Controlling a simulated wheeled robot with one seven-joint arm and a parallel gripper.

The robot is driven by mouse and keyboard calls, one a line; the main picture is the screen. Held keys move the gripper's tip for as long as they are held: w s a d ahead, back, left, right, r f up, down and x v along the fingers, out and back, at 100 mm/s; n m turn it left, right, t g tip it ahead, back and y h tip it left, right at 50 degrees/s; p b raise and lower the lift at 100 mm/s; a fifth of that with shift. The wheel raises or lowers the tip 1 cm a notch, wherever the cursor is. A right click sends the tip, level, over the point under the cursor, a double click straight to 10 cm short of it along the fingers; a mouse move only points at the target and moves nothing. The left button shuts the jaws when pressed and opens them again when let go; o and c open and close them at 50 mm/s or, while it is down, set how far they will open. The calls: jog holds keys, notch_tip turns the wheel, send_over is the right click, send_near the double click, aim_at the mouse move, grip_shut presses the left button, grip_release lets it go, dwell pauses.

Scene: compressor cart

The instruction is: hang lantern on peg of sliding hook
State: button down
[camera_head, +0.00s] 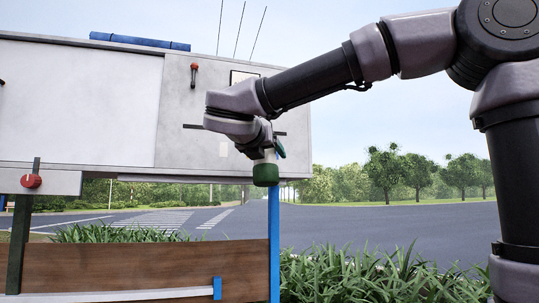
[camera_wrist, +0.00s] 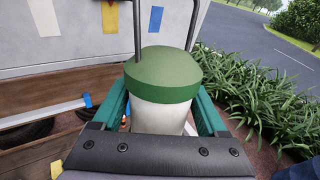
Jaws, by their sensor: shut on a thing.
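The lantern has a green cap (camera_wrist: 163,72), a white body (camera_wrist: 158,117) and a thin dark bail rising out of the top of the wrist view. In the head view its green end (camera_head: 266,174) hangs below my gripper (camera_head: 268,148), near the cart's lower right corner. The teal fingers of my gripper (camera_wrist: 160,100) stand on both sides of the white body, shut on it. A dark horizontal slot or rail (camera_head: 193,127) runs on the grey panel behind my wrist. I cannot make out the sliding hook or its peg; my wrist hides part of the panel.
The cart's pale box (camera_head: 75,100) fills the left, with a red-topped handle (camera_head: 194,70) and a red knob (camera_head: 31,181). Wooden boards (camera_head: 130,270) are low. Grass (camera_head: 370,275) and open road lie right.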

jog(key=w+a+f, duration=0.2)
jog(key=w, duration=0.5)
dwell(0.8)
dwell(0.6)
grip_release()
